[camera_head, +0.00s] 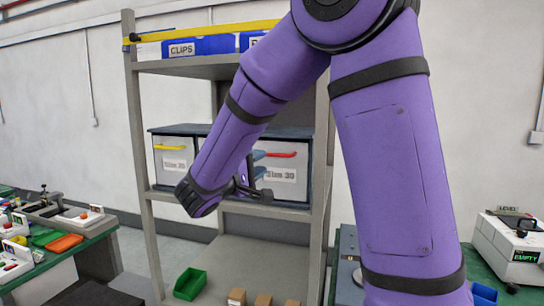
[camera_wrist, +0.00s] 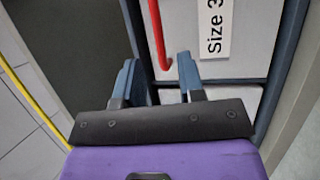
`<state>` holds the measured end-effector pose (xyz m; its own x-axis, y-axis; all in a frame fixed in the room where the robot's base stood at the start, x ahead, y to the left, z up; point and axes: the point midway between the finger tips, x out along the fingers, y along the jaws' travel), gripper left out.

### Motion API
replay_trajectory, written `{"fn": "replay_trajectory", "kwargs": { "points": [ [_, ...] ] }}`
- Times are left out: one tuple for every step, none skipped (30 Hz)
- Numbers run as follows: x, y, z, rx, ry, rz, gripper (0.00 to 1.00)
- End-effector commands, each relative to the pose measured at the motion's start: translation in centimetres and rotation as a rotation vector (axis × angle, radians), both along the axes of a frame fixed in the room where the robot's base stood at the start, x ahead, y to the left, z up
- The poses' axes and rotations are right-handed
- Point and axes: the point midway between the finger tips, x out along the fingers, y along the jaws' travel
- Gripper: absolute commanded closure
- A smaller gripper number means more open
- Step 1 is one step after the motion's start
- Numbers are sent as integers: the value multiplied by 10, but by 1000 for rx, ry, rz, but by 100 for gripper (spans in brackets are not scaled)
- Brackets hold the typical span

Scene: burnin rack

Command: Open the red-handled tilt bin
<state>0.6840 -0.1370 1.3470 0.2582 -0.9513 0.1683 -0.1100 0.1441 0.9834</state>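The red-handled tilt bin (camera_head: 281,178) is the right one of two grey-fronted bins on the middle shelf, labelled Size 30. Its front looks shut. Its red handle (camera_head: 279,155) runs across the top of the front. In the wrist view the red handle (camera_wrist: 158,34) stands upright, its near end between the fingertips in the picture. I cannot tell whether the fingers reach around it. My gripper (camera_wrist: 157,62) is open with nothing held; the fingers do not appear to touch the handle. In the head view my gripper (camera_head: 256,175) is before the bin's left part, which my arm partly hides.
The yellow-handled bin (camera_head: 173,161), labelled Size 25, sits just left. Blue clip bins (camera_head: 200,46) stand on the top shelf behind a yellow bar (camera_head: 215,31). A green bin (camera_head: 190,284) and small boxes sit below. Workbenches flank the rack.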

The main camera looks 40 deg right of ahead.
Motion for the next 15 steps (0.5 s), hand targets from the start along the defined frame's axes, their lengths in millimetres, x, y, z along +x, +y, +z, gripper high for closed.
{"fn": "replay_trajectory", "kwargs": {
  "points": [
    [1, -10, 2, 0, 0, -5, 64],
    [3, -15, 3, 0, 0, -5, 64],
    [5, -21, 4, 0, 0, -4, 64],
    [6, -26, 4, 1, 1, -5, 64],
    [7, -31, 5, 0, 0, -5, 64],
    [9, -36, 6, 0, 1, -3, 64],
    [10, -39, 7, 1, 2, -3, 64],
    [11, -43, 7, 1, 2, -4, 64],
    [12, -47, 8, 1, 2, -4, 64],
    [13, -50, 8, 1, 2, -3, 64],
    [13, -52, 9, 1, 2, -2, 64],
    [14, -54, 9, 1, 1, -2, 64],
    [15, -55, 10, 1, 1, -2, 64],
    [15, -56, 10, 1, 1, -2, 64],
    [15, -58, 10, 1, 1, -1, 64]
  ]
}}
